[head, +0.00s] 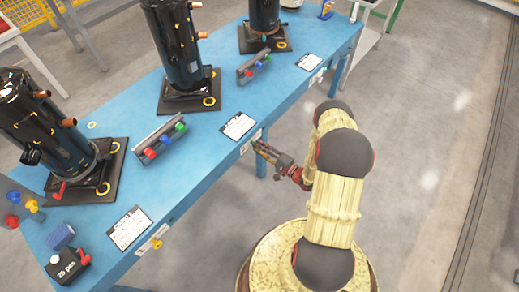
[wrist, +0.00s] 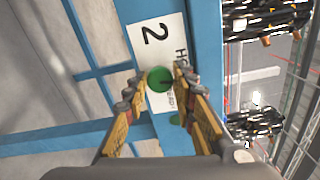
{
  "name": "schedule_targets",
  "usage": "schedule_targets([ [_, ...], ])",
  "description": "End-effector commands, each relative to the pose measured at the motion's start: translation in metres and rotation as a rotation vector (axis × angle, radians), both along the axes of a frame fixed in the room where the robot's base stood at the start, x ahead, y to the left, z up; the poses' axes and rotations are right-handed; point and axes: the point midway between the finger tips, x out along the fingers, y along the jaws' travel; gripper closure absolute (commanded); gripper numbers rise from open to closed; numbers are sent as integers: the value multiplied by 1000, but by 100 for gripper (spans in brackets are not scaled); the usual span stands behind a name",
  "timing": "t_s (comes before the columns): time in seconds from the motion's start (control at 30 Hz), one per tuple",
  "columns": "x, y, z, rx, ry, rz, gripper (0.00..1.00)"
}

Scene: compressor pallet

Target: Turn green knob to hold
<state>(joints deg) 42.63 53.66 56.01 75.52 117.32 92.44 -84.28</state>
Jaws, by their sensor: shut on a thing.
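The green knob (wrist: 159,79) sits on a white plate (wrist: 150,42) marked with a "2" on the front edge of the blue table. A small dark mark shows on the knob's face. Other lettering on the plate is partly covered by my fingers. My gripper (wrist: 160,84) is shut on the green knob, one finger on each side of it. In the head view my gripper (head: 260,148) is at the table's front edge, below the middle paper sign, and I cannot make out the knob there.
The blue table (head: 215,125) carries black compressors, such as the middle one (head: 175,45). A block with coloured buttons (head: 160,140) and a paper sign (head: 238,126) lie near its front edge. A dark box (head: 70,268) stands at lower left. The floor (head: 420,110) at right is clear.

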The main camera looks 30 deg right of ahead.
Motion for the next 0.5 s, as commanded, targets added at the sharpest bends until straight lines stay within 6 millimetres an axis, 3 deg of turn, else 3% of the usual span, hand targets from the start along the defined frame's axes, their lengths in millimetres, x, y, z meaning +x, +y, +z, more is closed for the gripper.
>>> schedule_targets([
  [0.5, 0, 1, -2, -178, -63, 1, 99],
])
